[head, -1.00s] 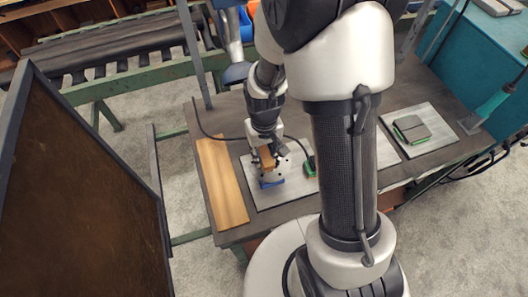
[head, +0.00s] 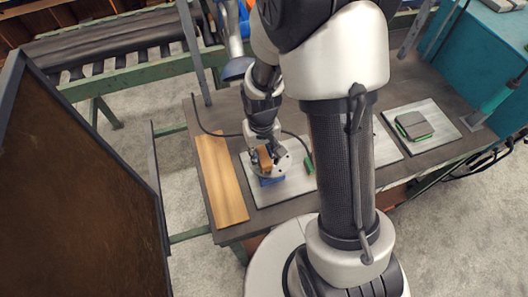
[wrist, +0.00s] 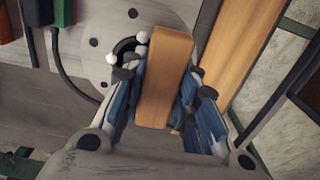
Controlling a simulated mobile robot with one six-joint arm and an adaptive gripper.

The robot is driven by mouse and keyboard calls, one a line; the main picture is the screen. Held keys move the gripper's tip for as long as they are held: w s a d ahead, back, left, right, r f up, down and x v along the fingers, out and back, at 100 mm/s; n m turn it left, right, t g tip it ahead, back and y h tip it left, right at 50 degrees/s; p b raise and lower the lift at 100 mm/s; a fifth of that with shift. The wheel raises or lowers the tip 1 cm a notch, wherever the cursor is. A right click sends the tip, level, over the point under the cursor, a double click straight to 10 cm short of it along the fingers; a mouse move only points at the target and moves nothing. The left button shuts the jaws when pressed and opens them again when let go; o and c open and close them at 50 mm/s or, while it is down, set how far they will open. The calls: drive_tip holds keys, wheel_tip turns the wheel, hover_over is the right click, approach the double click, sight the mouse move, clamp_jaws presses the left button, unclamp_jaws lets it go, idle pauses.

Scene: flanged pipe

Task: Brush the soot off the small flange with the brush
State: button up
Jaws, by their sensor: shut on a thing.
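My gripper (wrist: 165,92) is shut on the brush (wrist: 170,62), a tan wooden block held between blue-padded fingers. In the head view the brush (head: 264,158) is over the left side of the small flange (head: 284,166). In the wrist view the flange (wrist: 97,48) lies under and left of the brush, with a dark central opening partly hidden by the fingers. The bristles are hidden, so I cannot tell whether they touch. No soot patch can be clearly made out.
A long wooden board (head: 221,182) lies left of the metal plate (head: 292,188). A green-ended cable (head: 308,166) is right of the flange. A grey and green block (head: 413,125) sits on another plate at right. A dark panel (head: 75,190) stands at left.

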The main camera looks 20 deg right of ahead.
drive_tip(key=shift+a+r, duration=0.1)
drive_tip(key=shift+a, duration=0.75)
drive_tip(key=shift+d, duration=1.2)
drive_tip(key=shift+a+f, duration=0.2)
drive_tip(key=shift+a, duration=1)
drive_tip(key=shift+d+r, duration=0.1)
drive_tip(key=shift+d, duration=1.15)
wheel_tip(320, 180, up, 7)
drive_tip(key=p, duration=0.5)
drive_tip(key=shift+r, duration=0.1)
drive_tip(key=shift+a, duration=0.1)
